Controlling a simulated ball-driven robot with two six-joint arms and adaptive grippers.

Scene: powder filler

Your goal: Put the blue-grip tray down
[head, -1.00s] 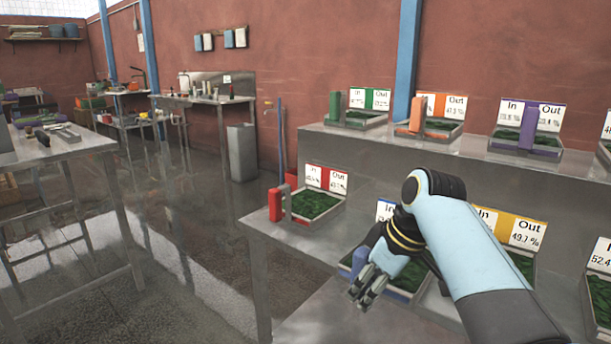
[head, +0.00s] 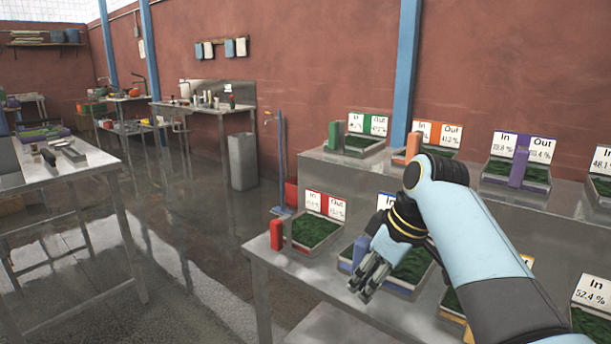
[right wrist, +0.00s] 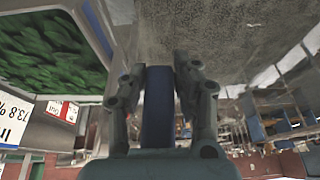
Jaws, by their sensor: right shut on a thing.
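The blue-grip tray (head: 403,288) holds dark green leafy stuff and is on the right, at the lower bench level. My right gripper (head: 368,285) is shut on its blue grip (head: 360,250). In the right wrist view the blue grip (right wrist: 157,105) stands between the two fingers, and the tray's pale rim (right wrist: 92,25) shows at upper left. My forearm hides part of the tray and its label. I cannot tell whether the tray's underside touches the bench. My left gripper is out of view.
The red-grip tray (head: 300,246) sits close to the left on the steel bench (head: 262,268). A yellow-grip tray (head: 452,318) is partly hidden by my arm on the right. Several trays line the raised shelf behind, including a purple-grip one (head: 545,188). Open floor lies left of the bench.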

